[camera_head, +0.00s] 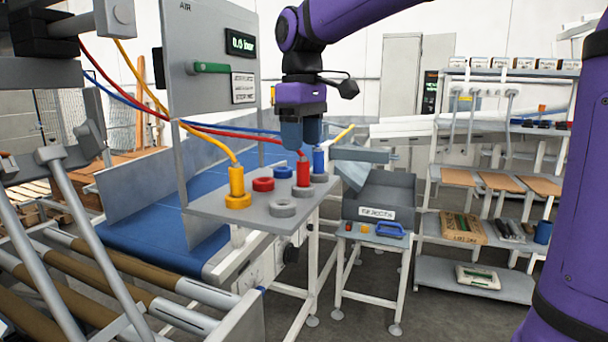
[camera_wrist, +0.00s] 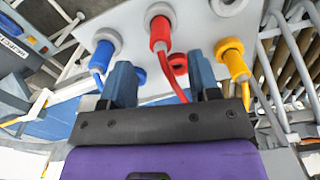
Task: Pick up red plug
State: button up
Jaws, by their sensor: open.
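The red plug (camera_head: 303,173) stands upright in a grey ring on the grey shelf plate (camera_head: 215,210), with a red hose bending from its top. My gripper (camera_head: 302,142) is open and points down, close above the plug. In the wrist view the red plug (camera_wrist: 160,32) lies ahead of my fingertips, roughly centred between the two blue fingers (camera_wrist: 162,78). Its hose runs back between the fingers. Nothing is held. In the head view the fingers partly cover the hose.
A blue plug (camera_head: 319,161) stands close by at the right, and a yellow plug (camera_head: 237,182) stands at the left. Loose red (camera_head: 263,184) and blue (camera_head: 284,172) rings lie on the plate. A panel (camera_head: 208,60) rises at the left. A "REJECTS" bin (camera_head: 378,197) stands at the right.

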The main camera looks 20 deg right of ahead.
aim_at(302, 160)
jog(key=shift+s+f, duration=0.1)
jog(key=shift+f, duration=3.45)
jog(key=c, duration=1)
